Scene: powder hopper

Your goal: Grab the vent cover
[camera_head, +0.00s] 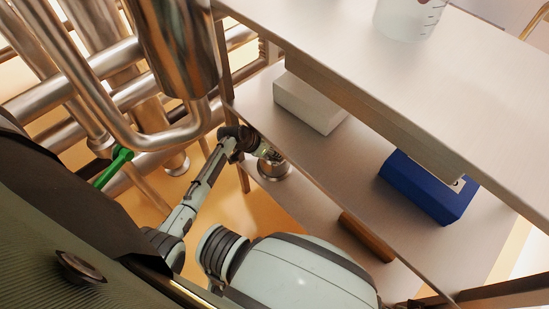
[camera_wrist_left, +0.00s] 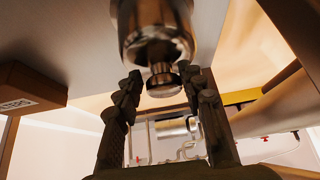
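The vent cover appears to be the shiny metal cylinder (camera_head: 274,171) at the left edge of the lower shelf. In the left wrist view it is a large metal body (camera_wrist_left: 158,32) with a narrower round knob (camera_wrist_left: 163,82) at its end. My left gripper (camera_head: 266,153) is at the cylinder in the head view. In the left wrist view its fingers (camera_wrist_left: 162,88) are apart, one on each side of the knob. A gap shows on the left; contact on the right cannot be told. My right gripper is not in view.
The upper shelf (camera_head: 350,65) bears a clear beaker (camera_head: 408,18). Metal pipes (camera_head: 95,85) with a green handle (camera_head: 113,167) stand at the left.

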